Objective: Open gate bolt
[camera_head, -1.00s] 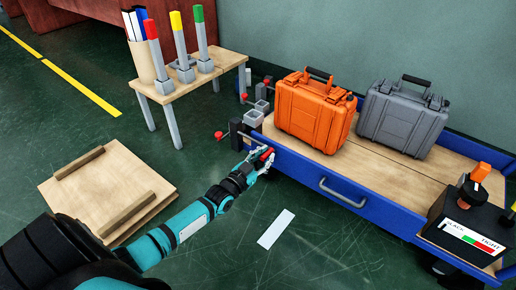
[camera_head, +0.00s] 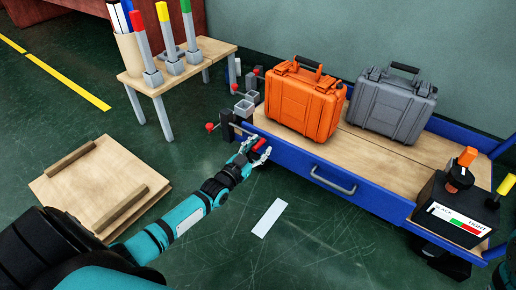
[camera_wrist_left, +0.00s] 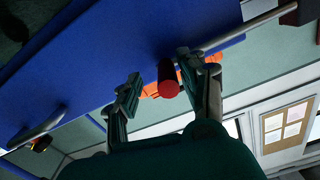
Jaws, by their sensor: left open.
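The gate is the blue front panel (camera_head: 290,158) of a cart, with a grey handle (camera_head: 333,180) on it. A red bolt knob (camera_head: 258,146) sticks out near the panel's left end. My left gripper (camera_head: 254,152) is at this knob, with its fingers open around it. In the left wrist view the red knob (camera_wrist_left: 168,80) stands between the two spread fingers (camera_wrist_left: 163,88), with a visible gap on each side. The blue panel (camera_wrist_left: 110,55) lies right behind it. My right gripper is not in view.
An orange case (camera_head: 303,100) and a grey case (camera_head: 392,103) stand on the cart. A black box with levers (camera_head: 455,210) is at its right end. A wooden stand (camera_head: 190,65) with levers is behind left. Wooden boards (camera_head: 95,185) lie on the floor.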

